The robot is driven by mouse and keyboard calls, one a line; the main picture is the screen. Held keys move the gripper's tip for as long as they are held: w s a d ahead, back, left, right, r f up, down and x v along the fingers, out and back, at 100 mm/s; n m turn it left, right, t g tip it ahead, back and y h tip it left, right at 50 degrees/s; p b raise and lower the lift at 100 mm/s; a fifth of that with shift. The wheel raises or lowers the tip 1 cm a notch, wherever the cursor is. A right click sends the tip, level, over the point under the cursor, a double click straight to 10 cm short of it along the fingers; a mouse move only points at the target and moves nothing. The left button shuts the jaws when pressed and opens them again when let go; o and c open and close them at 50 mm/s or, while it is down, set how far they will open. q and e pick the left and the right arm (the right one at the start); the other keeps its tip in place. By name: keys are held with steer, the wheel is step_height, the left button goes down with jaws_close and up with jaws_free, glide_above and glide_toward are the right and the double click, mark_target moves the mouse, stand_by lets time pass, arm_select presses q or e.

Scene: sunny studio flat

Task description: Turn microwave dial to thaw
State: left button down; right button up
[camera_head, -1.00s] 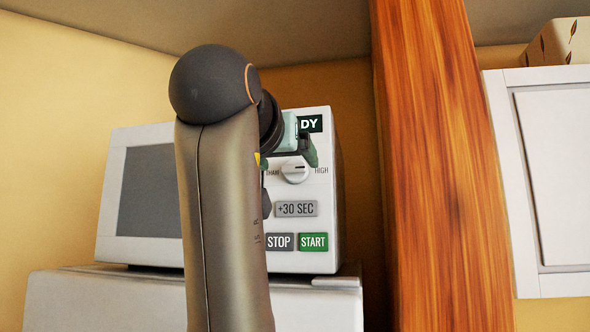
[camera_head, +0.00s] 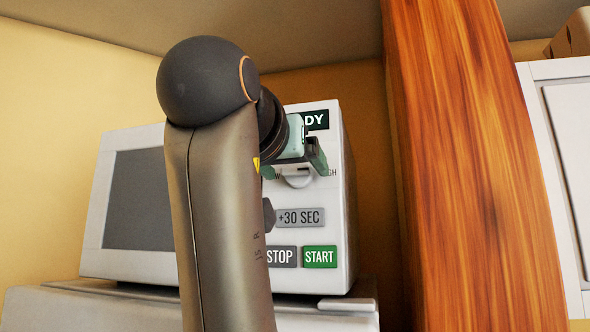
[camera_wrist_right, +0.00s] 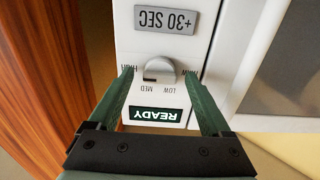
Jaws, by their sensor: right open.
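The white microwave (camera_head: 343,190) has a pale round dial (camera_head: 298,181) on its control panel, partly hidden behind my right gripper (camera_head: 294,170). The dial (camera_wrist_right: 159,69) shows clearly in the right wrist view, where the panel appears upside down. A dark mark on the dial lies near the MED label. My right gripper (camera_wrist_right: 158,74) is open, with its green fingertips on either side of the dial and visible gaps between. The fingertips overlap the HIGH and THAW labels. My left gripper is not in view.
The +30 SEC button (camera_head: 300,217), STOP button (camera_head: 281,257) and START button (camera_head: 320,257) lie below the dial. A READY display (camera_wrist_right: 156,114) is above it. A wooden post (camera_head: 462,160) stands right of the microwave, with a narrow gap between.

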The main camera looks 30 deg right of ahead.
jaws_close()
stand_by(0.8)
